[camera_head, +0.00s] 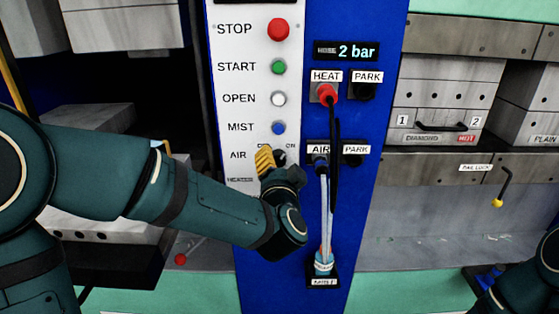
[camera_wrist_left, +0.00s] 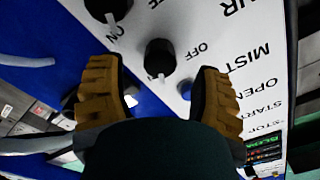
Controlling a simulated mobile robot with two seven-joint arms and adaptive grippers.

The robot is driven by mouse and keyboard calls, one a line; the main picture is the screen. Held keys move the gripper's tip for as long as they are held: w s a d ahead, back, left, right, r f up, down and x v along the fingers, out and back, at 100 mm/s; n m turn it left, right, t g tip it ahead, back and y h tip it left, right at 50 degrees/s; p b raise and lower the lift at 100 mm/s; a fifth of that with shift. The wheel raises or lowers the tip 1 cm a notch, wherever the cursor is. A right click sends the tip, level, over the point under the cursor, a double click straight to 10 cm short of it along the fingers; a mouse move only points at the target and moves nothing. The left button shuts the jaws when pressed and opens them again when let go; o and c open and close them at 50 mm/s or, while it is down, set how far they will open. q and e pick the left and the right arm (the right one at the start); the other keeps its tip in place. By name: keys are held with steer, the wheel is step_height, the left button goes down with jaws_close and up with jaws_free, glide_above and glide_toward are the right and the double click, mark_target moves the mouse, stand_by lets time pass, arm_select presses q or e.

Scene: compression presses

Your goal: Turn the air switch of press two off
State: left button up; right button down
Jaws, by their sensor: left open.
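The control panel (camera_head: 234,110) is white with STOP, START, OPEN, MIST and AIR rows. The black air knob (camera_head: 280,157) shows just beyond my left gripper (camera_head: 268,160), whose yellow fingers stand at the AIR row. In the left wrist view the air knob (camera_wrist_left: 160,58) lies between and beyond the open fingers of my left gripper (camera_wrist_left: 155,95), with no visible contact. Its white mark points to the bottom of the picture, away from the OFF label at its upper right.
A second black knob (camera_wrist_left: 108,8) with an ON label is close to the left finger. The blue MIST button (camera_head: 279,128) is just above the AIR row. A hose (camera_head: 327,210) and a black cable with a red plug (camera_head: 327,93) hang on the blue column at the right.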

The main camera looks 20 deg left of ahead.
arm_select(q)
steer(key=shift+x, duration=1.25)
jaws_close()
steer(key=shift+n, duration=0.3)
steer(key=n+b, duration=0.4)
steer(key=n, duration=0.1)
steer(key=shift+n, duration=0.3)
steer(key=n+b, duration=0.1)
steer(key=n, duration=0.2)
steer(key=shift+a+b, duration=0.1)
steer(key=shift+b, duration=0.3)
steer(key=shift+r+n+b, duration=0.1)
steer(key=shift+n+b, duration=0.55)
steer(key=shift+n, duration=0.65)
